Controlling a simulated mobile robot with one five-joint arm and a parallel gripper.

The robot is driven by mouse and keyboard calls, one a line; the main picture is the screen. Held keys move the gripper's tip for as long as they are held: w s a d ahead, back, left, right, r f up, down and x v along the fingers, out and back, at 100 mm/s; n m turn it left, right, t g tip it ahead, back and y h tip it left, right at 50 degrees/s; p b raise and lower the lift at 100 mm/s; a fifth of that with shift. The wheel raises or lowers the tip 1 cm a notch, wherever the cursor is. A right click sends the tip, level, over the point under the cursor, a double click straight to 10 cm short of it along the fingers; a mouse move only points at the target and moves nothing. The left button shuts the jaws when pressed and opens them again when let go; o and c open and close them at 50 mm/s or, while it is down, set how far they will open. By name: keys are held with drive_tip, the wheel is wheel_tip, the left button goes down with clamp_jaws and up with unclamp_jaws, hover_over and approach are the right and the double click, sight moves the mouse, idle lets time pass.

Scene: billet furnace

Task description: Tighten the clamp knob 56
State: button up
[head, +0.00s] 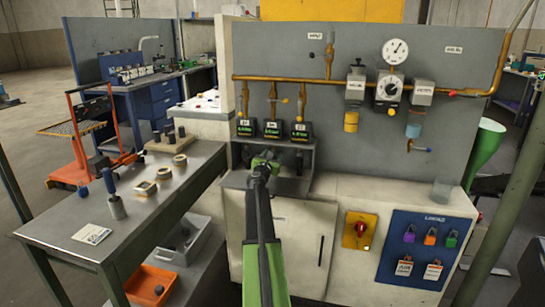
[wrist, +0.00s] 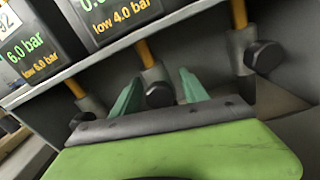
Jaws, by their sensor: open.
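Three black clamp knobs sit on grey clamps around copper pipes under a shelf. In the wrist view, the middle knob (wrist: 160,95) shows between my gripper's (wrist: 160,82) two green fingers, which are open with a gap on both sides. Whether the fingers reach around it in depth I cannot tell. The right knob (wrist: 265,57) and the left knob (wrist: 82,120) lie outside the fingers. No number 56 is readable on any knob. In the head view my gripper (head: 266,160) is at the recess below the gauges and hides part of it.
Digital gauges (head: 272,129) stand on the shelf just above the knobs; one reads low 4.0 bar (wrist: 122,22). The recess has a back wall and a cabinet top. A steel bench (head: 125,235) with several parts is at left. A lockout board (head: 420,245) is at right.

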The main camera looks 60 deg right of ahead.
drive_tip(key=v, duration=1.7)
drive_tip(key=shift+s, duration=0.15)
